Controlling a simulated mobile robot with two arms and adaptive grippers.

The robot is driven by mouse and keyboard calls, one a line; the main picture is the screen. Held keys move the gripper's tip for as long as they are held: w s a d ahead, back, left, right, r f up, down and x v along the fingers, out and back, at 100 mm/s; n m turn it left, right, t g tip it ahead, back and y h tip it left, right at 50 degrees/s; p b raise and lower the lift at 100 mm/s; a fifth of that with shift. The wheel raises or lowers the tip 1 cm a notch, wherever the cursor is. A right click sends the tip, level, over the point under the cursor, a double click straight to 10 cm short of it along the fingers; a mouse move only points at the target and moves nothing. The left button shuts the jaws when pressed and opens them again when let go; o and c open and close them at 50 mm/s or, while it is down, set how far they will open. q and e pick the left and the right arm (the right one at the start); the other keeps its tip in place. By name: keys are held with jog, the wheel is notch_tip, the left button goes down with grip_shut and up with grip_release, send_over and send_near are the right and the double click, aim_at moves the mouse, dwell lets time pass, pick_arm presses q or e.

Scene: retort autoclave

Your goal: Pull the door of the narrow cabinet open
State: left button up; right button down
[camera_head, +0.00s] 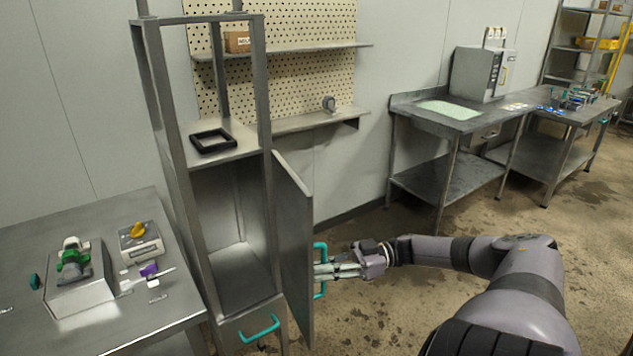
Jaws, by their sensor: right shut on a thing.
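The narrow cabinet (176,158) is a tall grey metal frame at the left of the middle in the head view. Its door (293,240) stands swung open, hinged on the cabinet's right side, and the bare inside shows. A teal handle (320,248) is on the door's outer face. My right gripper (322,270) reaches in from the right and is shut on this handle. The fingers hide part of the handle. My left gripper is not in view.
A drawer with a teal handle (259,329) is under the cabinet's opening. A black frame (211,140) lies on its shelf. A metal table (120,215) with valve and switch boxes stands close at left. Floor to the right of the door is clear except for my arm.

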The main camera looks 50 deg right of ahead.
jog(key=shift+s+d+b, duration=0.15)
jog(key=shift+d+b, duration=0.2)
jog(key=shift+d, duration=0.5)
jog(key=shift+s+d+b, duration=0.1)
jog(key=shift+d+b, duration=0.25)
jog(key=shift+d, duration=0.5)
jog(key=c, duration=1.7)
grip_release()
jog(key=shift+o, duration=0.2)
jog(key=v, duration=1.2)
